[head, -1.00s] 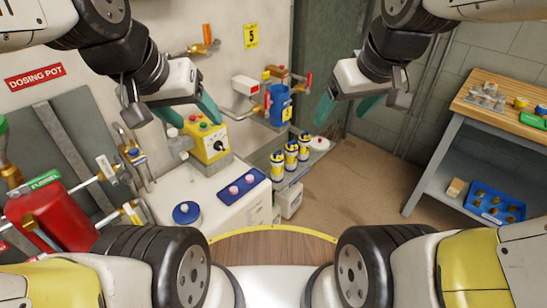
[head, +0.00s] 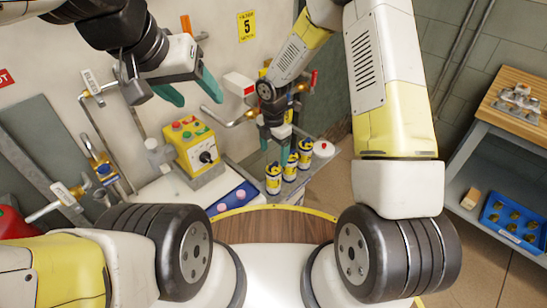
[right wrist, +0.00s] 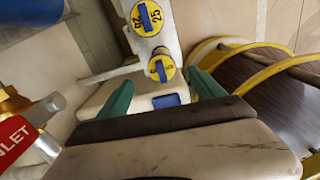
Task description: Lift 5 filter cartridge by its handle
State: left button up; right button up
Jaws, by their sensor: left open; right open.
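Several white filter cartridges with yellow and dark bands stand in a row on a low ledge; the head view shows a near one (head: 273,180), a middle one (head: 290,170) and a far one (head: 305,153). My right gripper (head: 276,138) is open above the row. In the right wrist view a yellow cap (right wrist: 160,68) with a dark bar across it lies between the open fingertips (right wrist: 160,77); its number is hard to read. Another yellow cap (right wrist: 147,17) beyond it reads 25. My left gripper (head: 198,94) is open and empty, left of the row.
A yellow control box (head: 190,150) and a blue tray (head: 235,198) with pink items are left of the row. A wall sign (head: 247,26) reads 5. My right arm hides much of the pipework behind it. A wooden bench (head: 520,92) stands at right.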

aim_at(273, 165)
jog(key=shift+n, duration=0.3)
jog(key=f, duration=0.9)
jog(key=shift+s+a, duration=0.1)
jog(key=shift+s, duration=0.1)
grip_shut()
